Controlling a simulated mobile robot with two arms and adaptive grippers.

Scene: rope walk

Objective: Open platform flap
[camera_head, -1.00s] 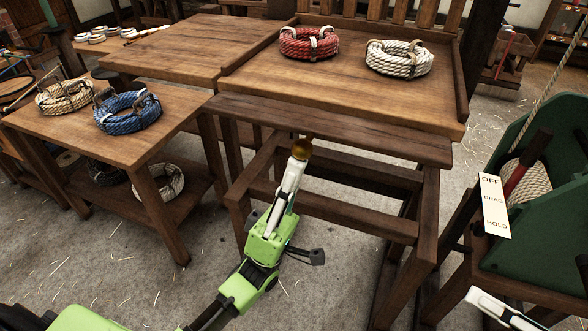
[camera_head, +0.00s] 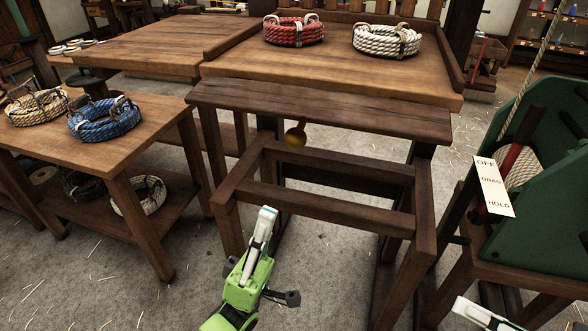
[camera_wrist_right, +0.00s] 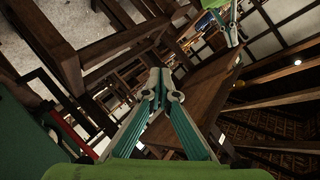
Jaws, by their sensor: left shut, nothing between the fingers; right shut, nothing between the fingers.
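The platform flap (camera_head: 320,112) is a dark board along the front edge of the platform. It juts toward me, roughly level, with its front edge showing. A brass knob (camera_head: 296,135) hangs under its left half. My left gripper (camera_head: 268,212) is shut and empty, below the flap and in front of the frame, apart from the knob. My right gripper (camera_head: 462,303) is partly in view at the lower right; the right wrist view shows its fingers (camera_wrist_right: 164,88) shut and empty. My left gripper also shows at the top of the right wrist view (camera_wrist_right: 236,38).
Rails (camera_head: 330,207) of the open frame cross below the flap. A red coil (camera_head: 294,31) and a white coil (camera_head: 388,41) lie on the platform (camera_head: 340,80). A table with a blue coil (camera_head: 104,119) stands left. A green machine with a label (camera_head: 494,187) stands right.

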